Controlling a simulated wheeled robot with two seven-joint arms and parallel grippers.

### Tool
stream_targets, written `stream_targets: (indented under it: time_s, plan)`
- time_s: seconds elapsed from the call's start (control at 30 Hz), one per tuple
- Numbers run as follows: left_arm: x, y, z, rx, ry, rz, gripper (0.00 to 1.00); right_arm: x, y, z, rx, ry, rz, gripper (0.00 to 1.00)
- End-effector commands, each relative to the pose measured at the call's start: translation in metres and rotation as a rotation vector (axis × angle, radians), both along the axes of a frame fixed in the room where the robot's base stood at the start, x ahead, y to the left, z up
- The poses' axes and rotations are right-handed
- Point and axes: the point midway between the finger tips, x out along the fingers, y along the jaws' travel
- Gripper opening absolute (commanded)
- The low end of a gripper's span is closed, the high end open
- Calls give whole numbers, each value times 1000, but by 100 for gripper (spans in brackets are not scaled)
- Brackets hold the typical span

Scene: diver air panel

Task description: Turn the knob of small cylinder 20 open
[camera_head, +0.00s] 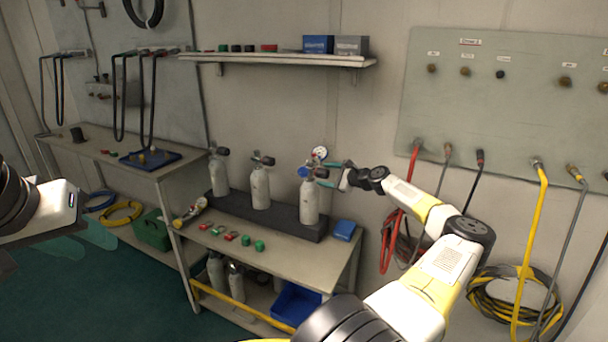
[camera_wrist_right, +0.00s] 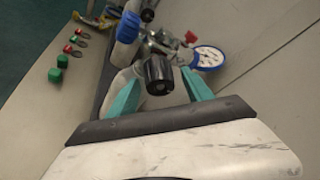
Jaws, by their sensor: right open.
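Three small white cylinders stand in a dark rack (camera_head: 265,222) on the bench: a left one (camera_head: 220,178), a middle one (camera_head: 260,188) and a right one (camera_head: 309,206). I cannot read a number 20 on any. The right cylinder's black valve knob (camera_head: 321,173) also shows in the right wrist view (camera_wrist_right: 158,75). My right gripper (camera_head: 332,172) is at this knob, its open teal fingers on either side of it, with no clear contact. My left gripper (camera_head: 90,240) is far off at the lower left, its teal fingers apart and empty.
A round gauge (camera_head: 319,153) sits close behind the knob. A blue box (camera_head: 343,231) and several red and green caps lie on the bench (camera_head: 275,255). A shelf (camera_head: 290,61) hangs above. A hose panel (camera_head: 500,110) is on the right wall.

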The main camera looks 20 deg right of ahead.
Motion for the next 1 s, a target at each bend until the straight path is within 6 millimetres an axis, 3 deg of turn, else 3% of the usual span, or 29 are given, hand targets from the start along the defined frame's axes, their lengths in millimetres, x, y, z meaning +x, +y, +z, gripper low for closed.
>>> stream_targets:
  time_s: [0.23, 0.53, 1.0]
  plan:
    - [0, 0, 0, 0, 0, 0, 36, 1, 1, 0, -1, 0, 1, 57]
    - [0, 0, 0, 0, 0, 0, 36, 1, 1, 0, -1, 0, 2, 0]
    - [0, 0, 0, 0, 0, 0, 36, 0, 1, 0, -89, -78, 1, 0]
